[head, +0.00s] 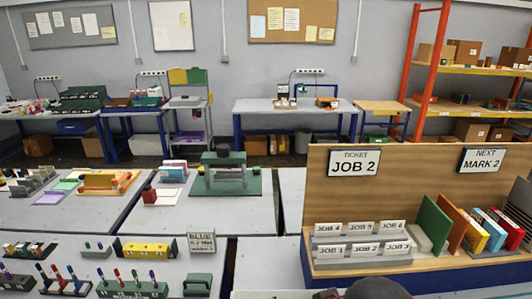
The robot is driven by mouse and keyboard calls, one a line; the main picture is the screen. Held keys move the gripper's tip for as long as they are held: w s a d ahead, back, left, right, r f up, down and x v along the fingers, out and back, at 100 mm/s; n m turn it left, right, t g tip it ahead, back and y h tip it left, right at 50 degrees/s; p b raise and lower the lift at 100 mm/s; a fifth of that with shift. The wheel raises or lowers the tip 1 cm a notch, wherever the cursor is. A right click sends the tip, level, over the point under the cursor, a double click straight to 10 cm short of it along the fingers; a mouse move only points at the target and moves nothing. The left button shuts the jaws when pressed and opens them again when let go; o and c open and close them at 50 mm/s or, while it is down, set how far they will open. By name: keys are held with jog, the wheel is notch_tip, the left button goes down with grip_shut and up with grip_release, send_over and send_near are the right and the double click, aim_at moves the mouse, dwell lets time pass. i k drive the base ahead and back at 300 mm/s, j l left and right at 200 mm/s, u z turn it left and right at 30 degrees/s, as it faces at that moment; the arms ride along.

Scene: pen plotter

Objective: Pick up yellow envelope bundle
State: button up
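A yellow upright bundle (474,234), which looks like the envelope bundle, stands at the right in the head view. It leans in a row on the blue-edged wooden stand (345,274), between an orange-brown panel (451,230) and a blue-edged bundle (490,232). Part of it is hidden by its neighbours. My gripper is not visible. Only a dark rounded part, probably of my arm, shows at the bottom edge, in front of the stand.
A green panel (434,226) stands left of the orange-brown one, and a red bundle (509,231) stands at the right. Job-card holders (362,250) fill the stand's left part. A wooden backboard (415,175) rises behind. Grey tables with pens and fixtures lie left.

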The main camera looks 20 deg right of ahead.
aim_at(477, 237)
jog(key=z, duration=2.05)
